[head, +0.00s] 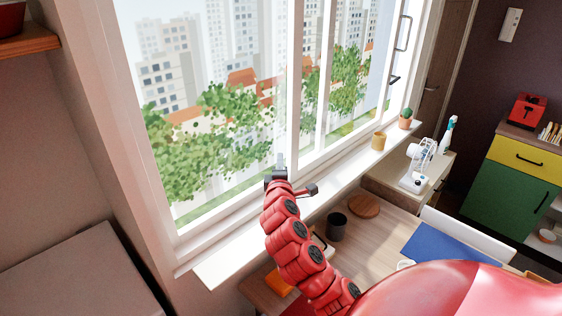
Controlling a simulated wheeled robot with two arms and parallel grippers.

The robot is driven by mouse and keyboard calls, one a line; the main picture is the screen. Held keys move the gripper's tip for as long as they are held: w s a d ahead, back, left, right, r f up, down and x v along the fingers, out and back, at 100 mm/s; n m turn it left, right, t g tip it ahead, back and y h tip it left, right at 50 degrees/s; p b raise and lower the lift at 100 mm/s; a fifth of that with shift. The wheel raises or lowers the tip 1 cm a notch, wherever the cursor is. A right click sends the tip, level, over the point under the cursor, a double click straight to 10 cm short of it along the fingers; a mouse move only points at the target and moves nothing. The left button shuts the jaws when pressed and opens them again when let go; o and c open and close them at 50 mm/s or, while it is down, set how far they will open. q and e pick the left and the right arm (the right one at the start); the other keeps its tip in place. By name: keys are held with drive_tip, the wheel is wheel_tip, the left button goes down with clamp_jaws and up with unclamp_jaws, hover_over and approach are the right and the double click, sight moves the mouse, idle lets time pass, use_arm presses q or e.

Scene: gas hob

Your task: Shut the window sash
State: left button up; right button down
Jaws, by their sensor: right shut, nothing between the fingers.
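The white-framed window (292,95) fills the upper middle of the head view, with trees and buildings behind it. Two white uprights stand close together near its middle, one of them the upright (325,75). A grey bar handle (403,33) shows at the window's right side. I cannot tell clearly which part is the sliding sash or how wide any gap is. My right gripper (280,163) is shut and empty, in front of the lower frame near the left upright. I cannot tell whether it touches the frame. My left gripper is not in view.
The white sill (235,257) runs below the window, with a yellow pot (379,141) and a cactus (406,118) farther right.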

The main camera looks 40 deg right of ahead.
sight(289, 138)
drive_tip(key=w+d+p, duration=0.1)
drive_tip(key=d, duration=0.1)
drive_tip(key=w+d+p, duration=0.1)
drive_tip(key=w+d, duration=0.1)
drive_tip(key=d, duration=0.1)
drive_tip(key=w+d+p, duration=0.2)
drive_tip(key=shift+d, duration=0.4)
drive_tip(key=shift+w+d, duration=0.1)
drive_tip(key=shift+d, duration=0.1)
